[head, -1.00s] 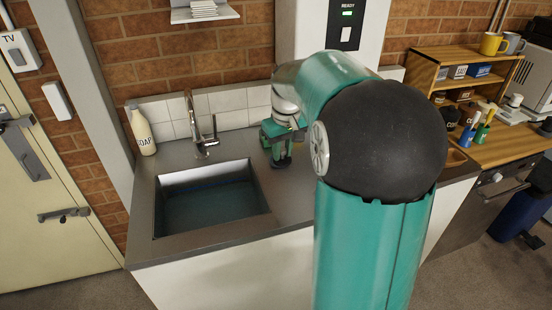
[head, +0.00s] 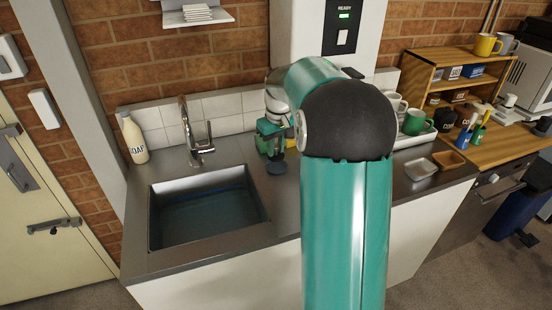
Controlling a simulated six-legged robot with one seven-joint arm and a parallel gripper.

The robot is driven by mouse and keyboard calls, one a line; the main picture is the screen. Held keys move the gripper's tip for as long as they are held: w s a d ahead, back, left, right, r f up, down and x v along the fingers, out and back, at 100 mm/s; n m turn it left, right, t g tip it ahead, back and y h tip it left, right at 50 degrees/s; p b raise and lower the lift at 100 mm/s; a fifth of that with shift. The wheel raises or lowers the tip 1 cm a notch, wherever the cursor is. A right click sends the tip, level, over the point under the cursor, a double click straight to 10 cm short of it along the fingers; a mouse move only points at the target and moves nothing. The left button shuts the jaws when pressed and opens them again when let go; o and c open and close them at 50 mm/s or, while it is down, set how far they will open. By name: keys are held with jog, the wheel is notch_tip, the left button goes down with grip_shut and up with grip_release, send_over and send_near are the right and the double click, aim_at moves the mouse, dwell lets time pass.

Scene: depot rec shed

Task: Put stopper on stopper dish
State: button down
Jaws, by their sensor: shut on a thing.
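My gripper (head: 272,155) is over the steel counter, just right of the sink, with its fingers pointing down. It is shut on a dark round stopper (head: 277,168), which shows below the fingers. I cannot tell whether the stopper touches the counter. Two small dishes stand at the counter's right end: a pale grey one (head: 420,169) and a brown one (head: 448,160). I cannot tell which is the stopper dish. My arm hides the middle of the counter.
The sink (head: 262,212) holds water, with a tap (head: 194,140) behind it and a soap bottle (head: 133,138) at the left. A green mug (head: 414,122) stands on a white tray (head: 416,139) behind the dishes. A wooden shelf (head: 440,58) is further right.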

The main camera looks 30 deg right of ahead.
jog(key=w+d+f, duration=0.1)
jog(key=w+f, duration=0.1)
jog(key=w+d+f, duration=0.1)
jog(key=w+f, duration=0.1)
jog(key=w+d+f, duration=0.1)
jog(key=d+f, duration=0.1)
jog(key=f, duration=0.1)
jog(key=shift+w, duration=0.4)
jog(key=shift+d+f, duration=0.1)
jog(key=shift+f, duration=1.35)
jog(key=shift+f, duration=0.15)
jog(key=c, duration=1.2)
grip_release()
jog(key=shift+c, duration=0.2)
notch_tip(320, 180, up, 12)
jog(key=s, duration=0.1)
jog(key=shift+s, duration=0.1)
